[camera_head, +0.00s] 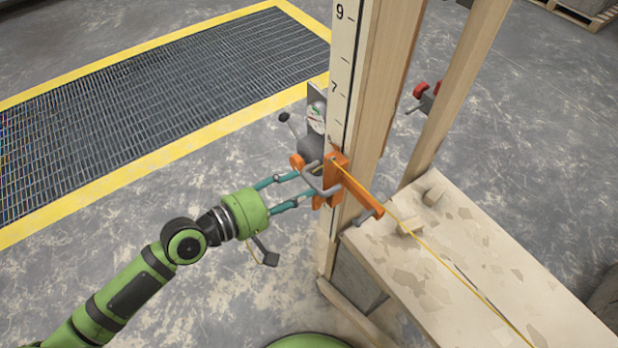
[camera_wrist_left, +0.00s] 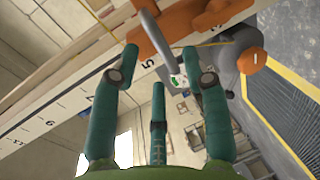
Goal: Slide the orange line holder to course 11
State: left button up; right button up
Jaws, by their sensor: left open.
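The orange line holder (camera_head: 334,176) sits on the pale numbered rod (camera_head: 341,75), below the mark 7. It has a grey U-shaped handle (camera_head: 317,181), an orange knob (camera_head: 297,161) and a yellow line running from it. In the left wrist view the holder (camera_wrist_left: 222,14) is at the top, close to the mark 5, and the grey handle (camera_wrist_left: 153,42) shows between the fingertips. My left gripper (camera_head: 308,183) is open, its teal fingers reaching to the handle from the left. I cannot tell whether they touch it. My right gripper is not in view.
The rod stands against a wooden post (camera_head: 372,90). A second wooden post (camera_head: 460,85) and a red clamp (camera_head: 419,90) are to the right. The yellow line (camera_head: 430,248) crosses above a mortar-stained board (camera_head: 480,240). A yellow-edged floor grate (camera_head: 170,100) lies at left.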

aim_at(312, 182)
pick_arm(q)
jog(key=x, duration=0.5)
jog(key=shift+p, duration=0.4)
jog(key=shift+c, duration=0.4)
grip_shut()
